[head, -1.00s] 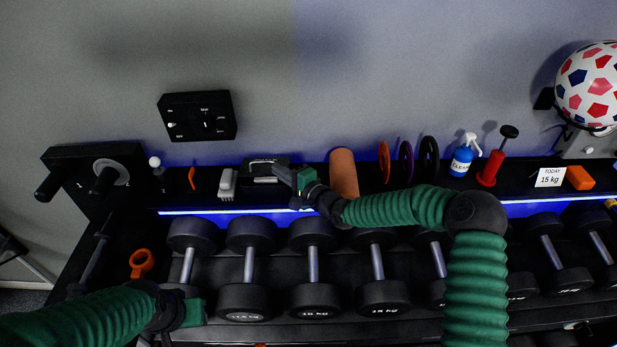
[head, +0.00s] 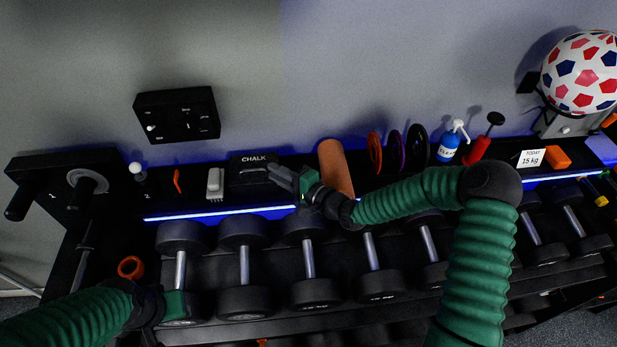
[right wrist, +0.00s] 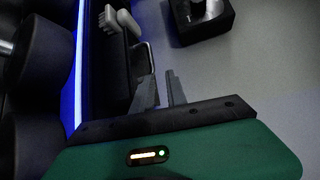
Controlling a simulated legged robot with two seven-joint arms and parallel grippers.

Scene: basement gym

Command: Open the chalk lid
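The black chalk box (head: 248,178) stands on the shelf against the wall, with the white word CHALK along its upper back part. I cannot tell whether its lid is shut or partly raised. My right gripper (head: 281,177) is at the box's right side, its fingers pointing left towards it; contact is unclear. In the right wrist view its two grey fingers (right wrist: 163,90) stand apart with nothing visible between them. My left gripper (head: 180,304) hangs low at the left, over the dumbbells; its fingers do not show.
A grey-white brush (head: 215,183) lies left of the box. A brown roller (head: 336,168) stands close to the right, behind my right gripper. Several dumbbells (head: 245,265) fill the rack below the blue-lit shelf edge. A black panel (head: 177,114) hangs on the wall above.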

